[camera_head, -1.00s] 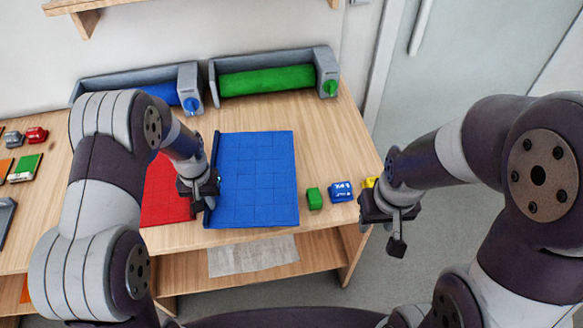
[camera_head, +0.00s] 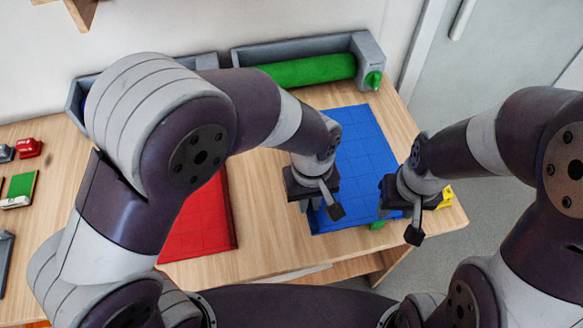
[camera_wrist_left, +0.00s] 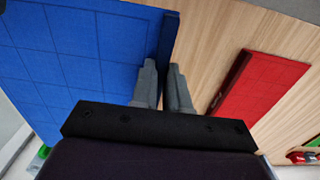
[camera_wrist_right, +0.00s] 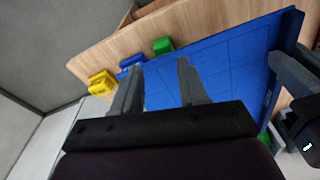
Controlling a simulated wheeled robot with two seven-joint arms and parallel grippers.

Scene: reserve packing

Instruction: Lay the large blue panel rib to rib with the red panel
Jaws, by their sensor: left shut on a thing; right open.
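The large blue panel (camera_head: 365,150) lies right of the red panel (camera_head: 195,225), turned a little, with a strip of bare wood between them. My left gripper (camera_head: 310,203) is shut on the blue panel's raised rib, along its left edge; the fingers straddle this rib in the left wrist view (camera_wrist_left: 166,70). I cannot tell whether the panel rests on the table or is slightly lifted. The red panel's rib (camera_wrist_left: 230,82) faces the blue one. My right gripper (camera_head: 395,208) is open and empty by the blue panel's front right corner; its fingers (camera_wrist_right: 158,68) are apart over the blue sheet.
A grey holder with a green roll (camera_head: 310,70) stands behind the blue panel. Small green (camera_wrist_right: 163,45), blue (camera_wrist_right: 132,61) and yellow (camera_wrist_right: 102,82) blocks sit near the table's right end. My left arm hides part of the back left. Bare wood (camera_head: 265,185) lies between the panels.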

